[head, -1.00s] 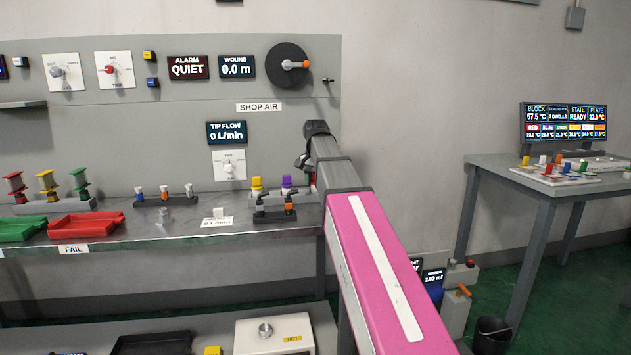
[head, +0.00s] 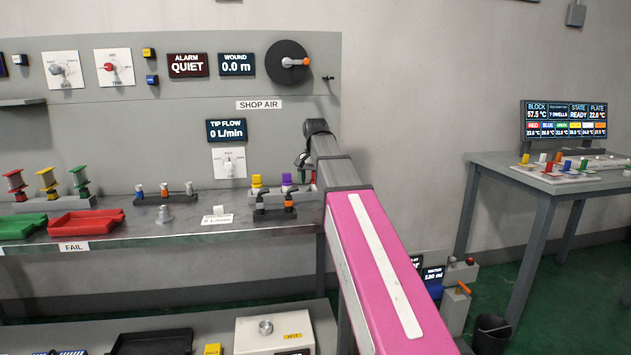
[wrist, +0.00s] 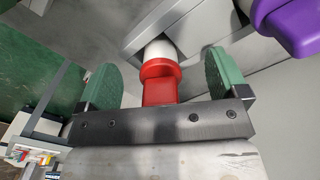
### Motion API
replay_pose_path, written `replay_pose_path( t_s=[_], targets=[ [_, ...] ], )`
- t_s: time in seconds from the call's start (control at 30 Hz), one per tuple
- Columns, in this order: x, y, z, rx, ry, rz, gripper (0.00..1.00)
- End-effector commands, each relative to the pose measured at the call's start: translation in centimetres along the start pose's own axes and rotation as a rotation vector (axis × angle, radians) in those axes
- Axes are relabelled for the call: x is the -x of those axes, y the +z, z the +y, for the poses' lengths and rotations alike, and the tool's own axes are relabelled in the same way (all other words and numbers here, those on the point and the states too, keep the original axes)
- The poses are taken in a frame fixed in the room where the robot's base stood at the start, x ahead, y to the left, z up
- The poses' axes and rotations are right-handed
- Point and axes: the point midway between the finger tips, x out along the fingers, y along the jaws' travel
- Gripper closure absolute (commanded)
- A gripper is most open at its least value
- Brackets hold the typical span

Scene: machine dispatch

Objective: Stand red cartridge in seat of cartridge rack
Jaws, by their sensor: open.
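The red cartridge (wrist: 160,84) shows in the wrist view as a red body with a white section at its far end. It lies between the two green finger pads of my gripper (wrist: 158,64), with a visible gap on each side. My gripper is open. The white end meets the grey cartridge rack (wrist: 192,22); how deep it sits there is hidden. In the head view, a bit of red (head: 313,177) shows beside my arm at the right of the yellow cartridge (head: 257,181) and the purple cartridge (head: 287,179). My gripper is hidden there.
The purple cartridge also shows close by in the wrist view (wrist: 288,22). A dark stand (head: 274,212) with orange-marked posts is in front of the rack. A red tray (head: 86,223) and a green tray (head: 22,227) lie farther left on the bench.

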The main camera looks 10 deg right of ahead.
Motion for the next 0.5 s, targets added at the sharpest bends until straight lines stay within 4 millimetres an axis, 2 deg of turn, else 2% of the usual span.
replay_pose_path(
  t_s=[0.5],
  targets=[
    [0.8, -0.05, -0.03, 0.0, 0.0, 0.0, 0.08]
  ],
)
